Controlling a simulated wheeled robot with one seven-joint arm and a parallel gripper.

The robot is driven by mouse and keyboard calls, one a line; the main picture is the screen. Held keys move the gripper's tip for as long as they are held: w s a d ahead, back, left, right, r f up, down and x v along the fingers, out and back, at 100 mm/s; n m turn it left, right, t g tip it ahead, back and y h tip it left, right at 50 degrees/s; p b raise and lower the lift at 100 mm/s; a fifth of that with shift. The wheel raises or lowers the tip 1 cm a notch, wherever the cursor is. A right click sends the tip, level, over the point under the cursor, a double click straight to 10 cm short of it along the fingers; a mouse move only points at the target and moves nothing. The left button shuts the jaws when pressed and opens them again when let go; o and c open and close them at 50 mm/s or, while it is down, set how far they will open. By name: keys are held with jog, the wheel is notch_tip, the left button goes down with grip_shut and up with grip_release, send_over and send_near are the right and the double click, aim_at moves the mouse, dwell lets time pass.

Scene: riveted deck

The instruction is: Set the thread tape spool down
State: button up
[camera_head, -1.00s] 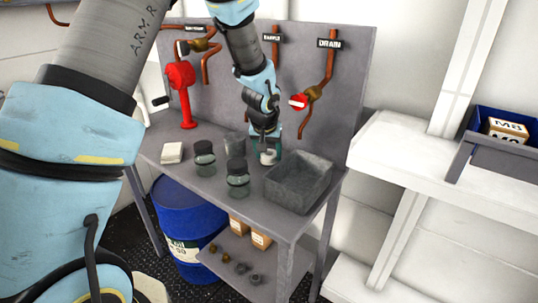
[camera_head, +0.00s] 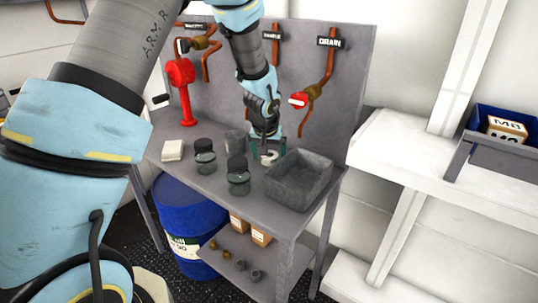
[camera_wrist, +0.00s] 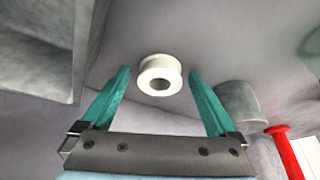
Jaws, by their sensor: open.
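The thread tape spool (camera_wrist: 160,74) is a small white ring with a hole through it. In the wrist view it sits on the grey bench top between and just beyond my two green fingertips, with a gap on each side. My gripper (camera_wrist: 158,84) is open and holds nothing. In the head view the spool (camera_head: 269,157) shows small and white on the bench, below my gripper (camera_head: 268,152), just left of the grey bin.
A grey open bin (camera_head: 300,180) stands right of the spool. A red valve post (camera_head: 182,95) and pipes rise behind.

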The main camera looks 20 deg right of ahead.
jog(key=shift+r, duration=0.25)
jog(key=b+v, duration=0.1)
jog(key=v, duration=1.1)
jog(key=w+a+n+y, duration=0.1)
jog(key=w+a+n, duration=0.1)
jog(key=a, duration=1.4)
jog(key=s+a+n, duration=0.1)
jog(key=s+a, duration=0.2)
jog(key=a, duration=0.3)
jog(key=s+a+f+n+g+y, duration=0.1)
jog(key=s+a, duration=0.2)
jog(key=a, duration=0.3)
jog(key=s+a+f+n+g, duration=0.1)
jog(key=s+a, duration=0.2)
jog(key=a, duration=0.3)
jog(key=shift+n, duration=0.4)
